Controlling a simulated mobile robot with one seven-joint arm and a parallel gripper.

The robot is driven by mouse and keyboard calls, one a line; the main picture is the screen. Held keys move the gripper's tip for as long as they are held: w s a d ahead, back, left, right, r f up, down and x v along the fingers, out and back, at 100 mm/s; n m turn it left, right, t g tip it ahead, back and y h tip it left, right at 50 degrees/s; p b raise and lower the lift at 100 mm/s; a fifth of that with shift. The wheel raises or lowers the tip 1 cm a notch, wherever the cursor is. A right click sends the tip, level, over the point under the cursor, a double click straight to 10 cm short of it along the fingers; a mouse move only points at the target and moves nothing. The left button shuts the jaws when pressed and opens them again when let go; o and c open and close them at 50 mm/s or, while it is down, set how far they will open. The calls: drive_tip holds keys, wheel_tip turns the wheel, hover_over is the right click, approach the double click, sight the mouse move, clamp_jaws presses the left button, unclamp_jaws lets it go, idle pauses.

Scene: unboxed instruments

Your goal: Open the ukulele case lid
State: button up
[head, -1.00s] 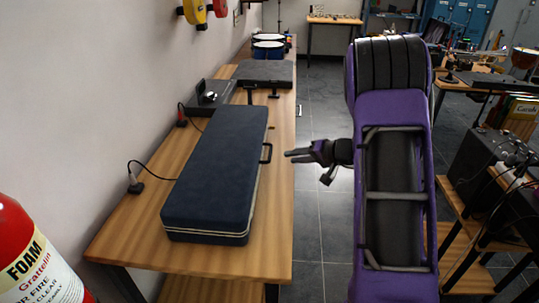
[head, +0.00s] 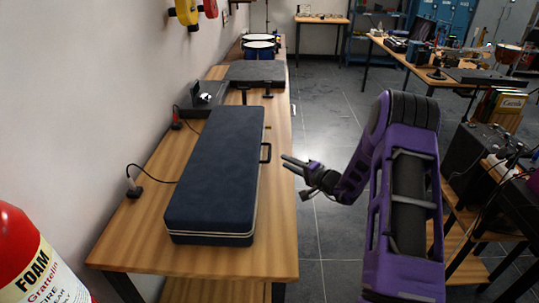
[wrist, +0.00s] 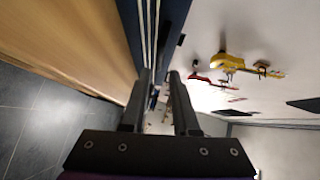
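The ukulele case (head: 213,165) is a long dark blue box lying shut on the wooden bench, with a pale seam low around its side. A dark handle (head: 266,153) sticks out from its right side. My gripper (head: 284,161) is just right of the handle, over the bench's right edge, its fingers pointing left at the case. It looks apart from the handle. In the wrist view my gripper (wrist: 160,77) has its two fingers apart with nothing clearly held. The case's side (wrist: 150,30) with its pale seam lines shows just beyond the fingertips.
The bench (head: 150,240) also bears a flat dark case (head: 257,73), a black device (head: 203,97) and blue drums (head: 260,47) farther back. A wall stands close on the left, with a red extinguisher (head: 35,265) in front. Clear floor lies right of the bench.

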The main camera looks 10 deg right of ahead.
sight(270, 152)
drive_tip(key=x, duration=0.9)
drive_tip(key=shift+w+a+f, duration=0.1)
drive_tip(key=shift+w+a, duration=0.1)
drive_tip(key=shift+w, duration=0.05)
drive_tip(key=shift+c, duration=0.2)
clamp_jaws()
idle(0.8)
